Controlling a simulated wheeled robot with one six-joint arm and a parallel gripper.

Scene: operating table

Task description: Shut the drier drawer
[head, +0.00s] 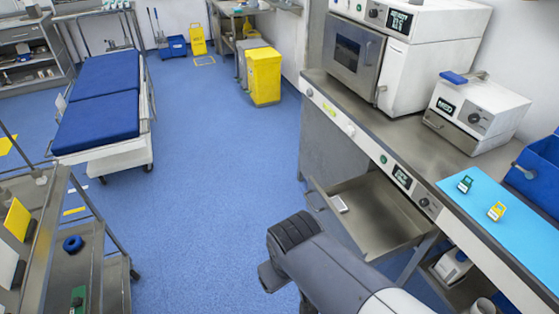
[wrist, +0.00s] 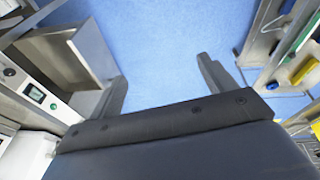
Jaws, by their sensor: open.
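The drier drawer (head: 375,225) is a shallow metal drawer pulled out from under the steel counter, below a panel with a small green display (head: 402,178). In the wrist view the open drawer (wrist: 85,50) shows at the upper left. My gripper (wrist: 162,82) is open with nothing between its fingers, over blue floor. In the head view my gripper (head: 272,262) is in front of the drawer, apart from it; part of it is hidden by my wrist.
An oven-like unit (head: 355,48) and a smaller white device (head: 475,112) stand on the counter (head: 420,140). A shelved cart (head: 75,265) is at the left, a blue-padded bed (head: 100,95) behind it. The floor (head: 205,170) between is clear.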

